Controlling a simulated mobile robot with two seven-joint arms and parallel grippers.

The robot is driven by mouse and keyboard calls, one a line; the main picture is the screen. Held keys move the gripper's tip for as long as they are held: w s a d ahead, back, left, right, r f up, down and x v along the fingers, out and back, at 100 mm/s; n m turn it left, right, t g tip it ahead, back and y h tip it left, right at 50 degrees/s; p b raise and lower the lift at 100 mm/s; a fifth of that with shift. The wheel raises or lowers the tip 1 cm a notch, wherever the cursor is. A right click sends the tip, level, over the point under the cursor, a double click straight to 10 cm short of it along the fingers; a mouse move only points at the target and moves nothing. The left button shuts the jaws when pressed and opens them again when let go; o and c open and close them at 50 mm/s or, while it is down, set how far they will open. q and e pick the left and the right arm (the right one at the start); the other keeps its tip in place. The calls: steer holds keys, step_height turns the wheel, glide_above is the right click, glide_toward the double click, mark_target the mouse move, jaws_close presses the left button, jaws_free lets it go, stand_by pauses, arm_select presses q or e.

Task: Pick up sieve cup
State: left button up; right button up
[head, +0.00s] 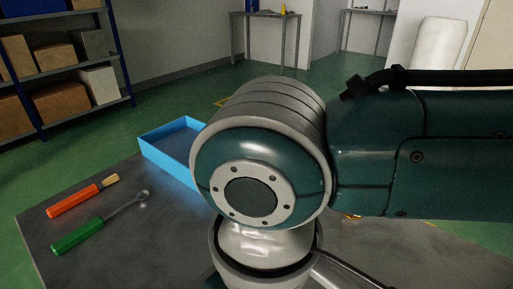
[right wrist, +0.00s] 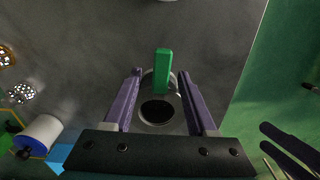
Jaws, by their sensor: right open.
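In the right wrist view, what looks like the sieve cup has a round grey rim with a dark opening (right wrist: 157,110) and an upright-looking green handle (right wrist: 163,70). My right gripper (right wrist: 160,74) is open, with its two purple fingers on either side of the cup and handle. I see gaps beside the handle; whether a finger touches the cup's rim I cannot tell. In the head view my own arm hides the cup and the right gripper.
In the head view a blue tray (head: 153,149), an orange-handled brush (head: 75,201) and a green-handled tool (head: 78,235) are on the grey bench (head: 130,262).

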steer(key=shift+f, duration=0.3)
jaws_close()
stand_by(0.5)
